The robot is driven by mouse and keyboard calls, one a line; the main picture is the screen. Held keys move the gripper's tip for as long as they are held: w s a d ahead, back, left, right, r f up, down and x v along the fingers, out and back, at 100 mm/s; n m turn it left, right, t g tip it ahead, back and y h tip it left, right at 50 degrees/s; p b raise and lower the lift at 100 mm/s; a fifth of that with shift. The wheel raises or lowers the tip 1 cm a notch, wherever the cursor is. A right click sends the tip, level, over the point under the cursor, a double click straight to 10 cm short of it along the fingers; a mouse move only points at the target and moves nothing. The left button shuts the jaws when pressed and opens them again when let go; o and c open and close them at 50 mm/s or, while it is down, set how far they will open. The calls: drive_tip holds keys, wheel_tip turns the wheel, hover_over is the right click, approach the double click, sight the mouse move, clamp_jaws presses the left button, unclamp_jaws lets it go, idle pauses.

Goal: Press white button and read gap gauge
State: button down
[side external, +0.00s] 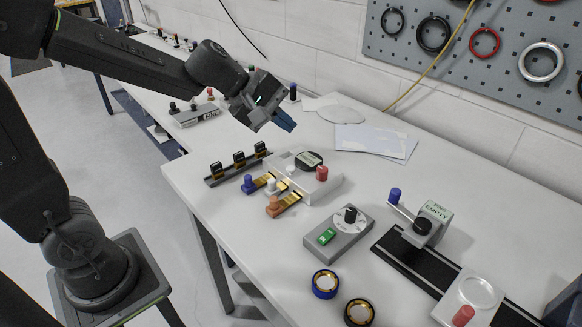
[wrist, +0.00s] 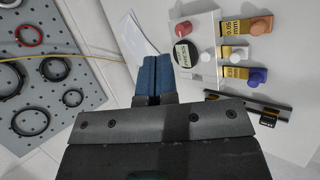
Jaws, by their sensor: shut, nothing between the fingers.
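A white fixture block (side external: 330,187) sits on the table, also in the wrist view (wrist: 201,30). On it are a round dark gauge (side external: 308,160), a red knob (side external: 322,173) and a small white button (side external: 290,168). The wrist view shows the gauge (wrist: 184,53) with lettering too small to read, and the white button (wrist: 205,56) beside it. Gold strips with orange (side external: 273,205), white (side external: 270,185) and blue knobs (side external: 248,184) extend from the block. My gripper (side external: 284,121) has its blue fingers (wrist: 153,70) shut and empty, above the table behind the block, apart from it.
A black rack (side external: 240,162) stands left of the block. A grey box with a dial and green switch (side external: 338,232) is in front, near two round rings (side external: 325,284). A black rail with an "EMPTY" sign (side external: 438,211) is at right. Papers (side external: 375,142) lie behind.

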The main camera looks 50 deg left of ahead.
sight(291, 169)
drive_tip(key=w+a+f+n+y, duration=0.1)
drive_tip(key=w+a+f+n, duration=0.3)
drive_tip(key=w+a+n, duration=0.1)
drive_tip(key=shift+w+f+n+t, duration=0.4)
drive_tip(key=shift+w+n, duration=0.1)
drive_tip(key=shift+n, duration=0.6)
drive_tip(key=shift+d, duration=0.1)
drive_tip(key=shift+f, duration=4.35)
drive_tip(key=shift+f, duration=0.15)
drive_tip(key=shift+f, duration=0.25)
drive_tip(key=shift+f, duration=0.6)
drive_tip(key=shift+r, duration=1)
